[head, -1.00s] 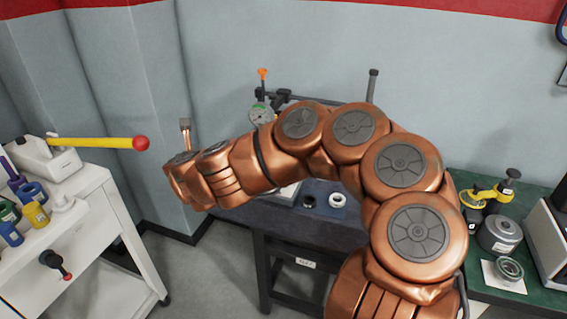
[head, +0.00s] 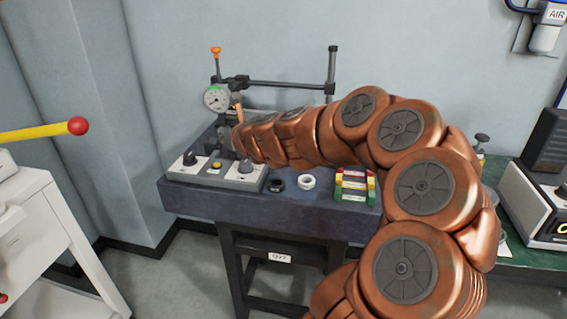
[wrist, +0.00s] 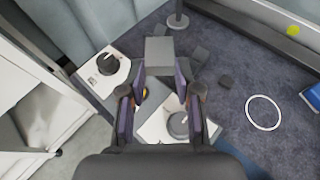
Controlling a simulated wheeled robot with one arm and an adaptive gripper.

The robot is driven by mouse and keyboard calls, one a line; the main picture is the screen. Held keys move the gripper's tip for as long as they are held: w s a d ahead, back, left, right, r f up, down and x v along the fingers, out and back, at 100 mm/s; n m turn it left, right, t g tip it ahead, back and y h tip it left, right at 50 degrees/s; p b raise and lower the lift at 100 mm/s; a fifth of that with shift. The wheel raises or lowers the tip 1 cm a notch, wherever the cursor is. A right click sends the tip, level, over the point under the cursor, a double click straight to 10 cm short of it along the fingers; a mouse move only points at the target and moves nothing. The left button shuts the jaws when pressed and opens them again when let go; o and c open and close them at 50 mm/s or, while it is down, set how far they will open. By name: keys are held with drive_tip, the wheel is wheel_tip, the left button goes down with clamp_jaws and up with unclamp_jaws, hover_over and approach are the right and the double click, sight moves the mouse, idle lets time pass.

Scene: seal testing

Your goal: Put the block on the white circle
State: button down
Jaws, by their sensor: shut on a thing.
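A plain grey block (wrist: 158,50) sits between the fingertips of my gripper (wrist: 160,78) in the wrist view. The gripper is shut on the block, above the dark table top (wrist: 245,50). The white circle (wrist: 263,112) is a thin ring outline on the table, to the right of the block and apart from it. In the head view my arm's end is beside the dial gauge, and the block and white circle cannot be made out there.
A dial gauge stand (head: 216,98) is at the table's back left. A black ring (head: 277,184), a white ring (head: 307,182) and a coloured rack (head: 354,186) line the front.

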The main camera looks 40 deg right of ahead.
drive_tip(key=s+d+f+b, duration=0.4)
drive_tip(key=s+d, duration=0.3)
drive_tip(key=d, duration=0.1)
drive_tip(key=b, duration=0.3)
hover_over(293, 181)
wheel_tip(293, 181, down, 3)
drive_tip(key=shift+w+r+n+y, duration=0.1)
drive_tip(key=shift+r+n+y, duration=0.05)
drive_tip(key=shift+n+y, duration=0.15)
drive_tip(key=w+d, duration=0.3)
drive_tip(key=w, duration=0.1)
drive_tip(key=w+d+f, duration=0.1)
drive_tip(key=w+d, duration=0.1)
drive_tip(key=w, duration=0.2)
drive_tip(key=w+d+b, duration=0.1)
drive_tip(key=w+d, duration=0.2)
drive_tip(key=w, duration=0.2)
drive_tip(key=shift+d+f, duration=0.2)
drive_tip(key=shift+d, duration=0.1)
drive_tip(key=shift+w+f+b, duration=0.1)
drive_tip(key=shift+f+b, duration=0.5)
drive_tip(key=shift+f, duration=1.15)
drive_tip(key=shift+f, duration=0.1)
drive_tip(key=c, duration=0.8)
unclamp_jaws()
